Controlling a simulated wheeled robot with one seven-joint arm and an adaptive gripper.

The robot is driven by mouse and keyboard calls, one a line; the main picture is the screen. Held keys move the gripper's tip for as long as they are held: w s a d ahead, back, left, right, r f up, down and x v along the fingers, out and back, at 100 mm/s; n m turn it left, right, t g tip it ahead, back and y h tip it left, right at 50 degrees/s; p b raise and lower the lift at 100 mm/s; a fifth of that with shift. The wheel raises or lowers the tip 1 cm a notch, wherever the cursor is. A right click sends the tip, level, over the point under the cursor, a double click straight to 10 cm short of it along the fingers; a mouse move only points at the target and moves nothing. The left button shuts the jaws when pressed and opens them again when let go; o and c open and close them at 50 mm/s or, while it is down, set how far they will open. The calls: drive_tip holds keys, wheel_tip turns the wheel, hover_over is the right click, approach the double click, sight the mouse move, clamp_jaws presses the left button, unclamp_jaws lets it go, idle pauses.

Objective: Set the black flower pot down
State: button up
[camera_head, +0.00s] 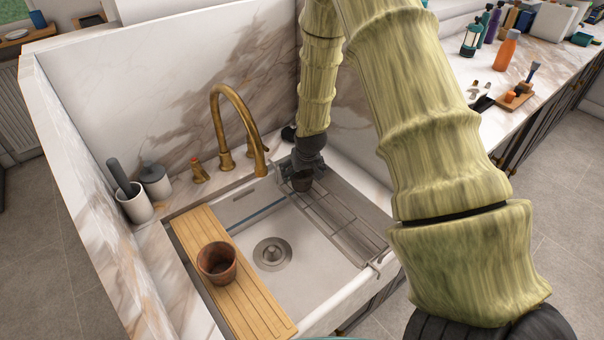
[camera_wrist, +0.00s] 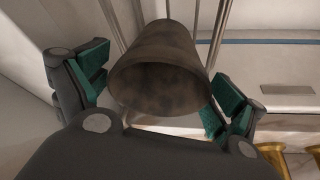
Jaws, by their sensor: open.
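The black flower pot (camera_head: 302,183) is small and dark. It is at the back of the sink, by the left far end of the grey slatted drainer (camera_head: 345,224). In the wrist view the pot (camera_wrist: 155,65) shows its wide mouth toward the camera, with drainer bars behind it. My gripper (camera_head: 299,170) is open, with its green-padded fingers on either side of the pot. The right pad looks close to the rim; I cannot tell whether either pad touches. The pot's base is hidden, so I cannot tell whether it rests on the drainer.
A terracotta pot (camera_head: 217,262) stands on a wooden board (camera_head: 196,232) across the sink's left side. A brass faucet (camera_head: 226,125) rises behind the basin, left of my gripper. The sink basin (camera_head: 290,239) is empty around its drain (camera_head: 272,254).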

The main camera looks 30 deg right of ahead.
drive_tip(key=b+v, duration=0.1)
drive_tip(key=v, duration=1.1)
drive_tip(key=shift+b, duration=0.3)
idle(0.9)
